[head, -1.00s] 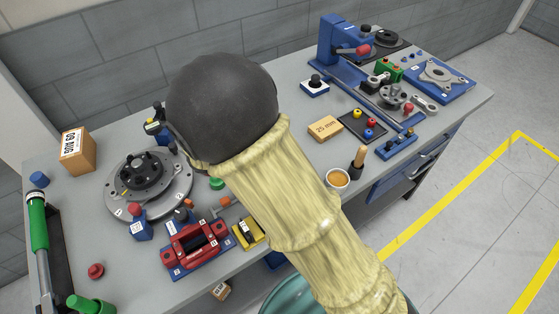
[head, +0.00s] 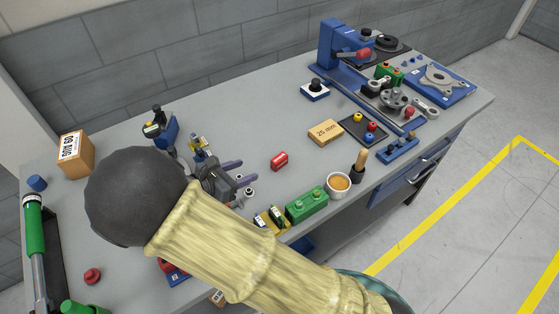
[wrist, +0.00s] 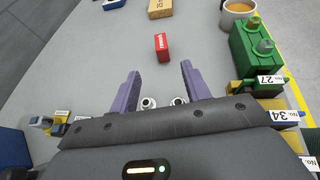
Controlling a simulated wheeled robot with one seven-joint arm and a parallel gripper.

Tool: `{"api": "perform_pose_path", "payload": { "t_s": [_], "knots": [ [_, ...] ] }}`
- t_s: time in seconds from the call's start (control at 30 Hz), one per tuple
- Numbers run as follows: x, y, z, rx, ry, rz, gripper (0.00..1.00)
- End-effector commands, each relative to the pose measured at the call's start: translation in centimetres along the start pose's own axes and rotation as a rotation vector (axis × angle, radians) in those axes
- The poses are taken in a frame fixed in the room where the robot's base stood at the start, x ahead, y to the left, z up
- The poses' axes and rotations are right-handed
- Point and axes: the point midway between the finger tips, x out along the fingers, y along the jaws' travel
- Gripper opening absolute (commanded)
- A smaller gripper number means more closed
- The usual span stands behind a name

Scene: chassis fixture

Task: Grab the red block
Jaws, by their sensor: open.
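The red block (head: 279,161) is a small red piece with white lettering, lying on the grey bench. In the wrist view the red block (wrist: 162,46) lies ahead of my gripper, roughly in line with the gap between the fingers. My gripper (head: 242,172) has purple fingers that point toward the block, with a gap left between their tips and it. In the wrist view my gripper (wrist: 159,68) is open, with nothing held between its fingers.
A green block (head: 307,204) and a cup (head: 339,185) stand near the front edge, right of my gripper. A tan 25 mm box (head: 325,132) lies beyond the red block. My arm hides part of the bench's left side. Bare bench surrounds the red block.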

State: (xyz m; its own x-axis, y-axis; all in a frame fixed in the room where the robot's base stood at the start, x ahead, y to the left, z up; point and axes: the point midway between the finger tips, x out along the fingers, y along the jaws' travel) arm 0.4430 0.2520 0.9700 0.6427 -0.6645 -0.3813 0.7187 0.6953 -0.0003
Motion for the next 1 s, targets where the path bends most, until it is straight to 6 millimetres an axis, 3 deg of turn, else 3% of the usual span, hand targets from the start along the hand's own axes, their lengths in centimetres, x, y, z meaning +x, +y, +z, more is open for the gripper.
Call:
{"api": "perform_pose_path", "payload": {
  "t_s": [0.5, 1.0],
  "knots": [
    [8.7, -0.1, 0.0, -0.001, 0.0, -0.002, 0.47],
    [9.9, -0.1, 0.0, 0.0, -0.001, -0.002, 0.47]
  ]
}}
